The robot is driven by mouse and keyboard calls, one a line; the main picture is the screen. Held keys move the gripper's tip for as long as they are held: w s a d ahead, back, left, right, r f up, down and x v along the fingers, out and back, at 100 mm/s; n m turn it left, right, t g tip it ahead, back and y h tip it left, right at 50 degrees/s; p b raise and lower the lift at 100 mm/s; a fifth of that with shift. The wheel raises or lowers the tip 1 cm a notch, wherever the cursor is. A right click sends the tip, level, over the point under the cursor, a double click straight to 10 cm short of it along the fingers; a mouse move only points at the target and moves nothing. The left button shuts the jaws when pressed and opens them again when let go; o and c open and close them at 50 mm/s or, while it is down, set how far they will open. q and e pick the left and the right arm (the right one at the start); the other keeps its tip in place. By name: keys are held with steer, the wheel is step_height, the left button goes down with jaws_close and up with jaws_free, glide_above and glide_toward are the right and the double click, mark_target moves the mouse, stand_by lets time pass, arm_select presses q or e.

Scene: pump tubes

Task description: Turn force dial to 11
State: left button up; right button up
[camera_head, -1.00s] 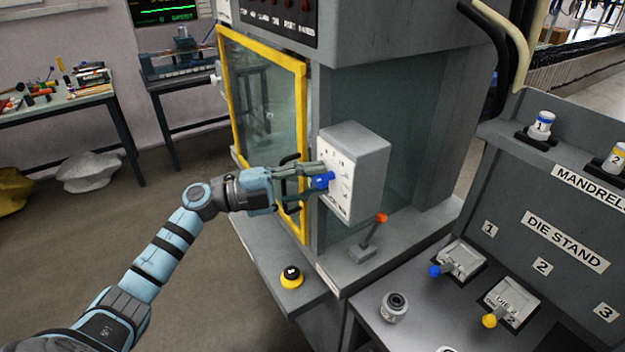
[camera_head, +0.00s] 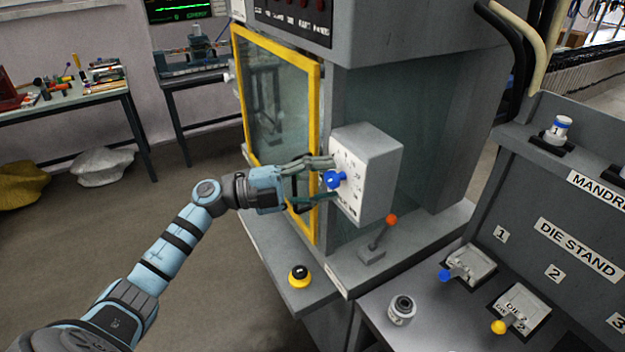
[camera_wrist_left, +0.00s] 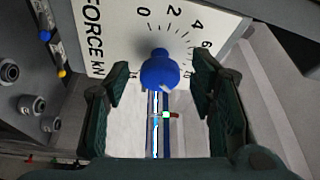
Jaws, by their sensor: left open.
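The force dial is a blue knob (camera_head: 334,179) on the white front face of a grey box (camera_head: 375,160) fixed to the machine. In the left wrist view the blue knob (camera_wrist_left: 159,70) sits below the "0" and "2" marks of the scale (camera_wrist_left: 118,40) lettered FORCE kN. Marks up to 6 show clearly; higher ones are partly hidden by a finger. My left gripper (camera_head: 325,180) is open, with one finger above and one below the knob. In the left wrist view both fingers (camera_wrist_left: 159,95) stand apart on either side of it. My right gripper is not in view.
A yellow-framed door (camera_head: 318,150) is left of the box, close to my left gripper. Below the box are an orange-tipped lever (camera_head: 378,238) and a yellow-based black button (camera_head: 299,275). The die stand (camera_head: 560,240) is at the right. Open floor lies at the left.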

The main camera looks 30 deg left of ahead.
arm_select(q)
steer(key=v, duration=1.1)
steer(key=shift+a, duration=0.3)
steer(key=shift+s+f, duration=0.1)
steer(key=shift+s, duration=0.05)
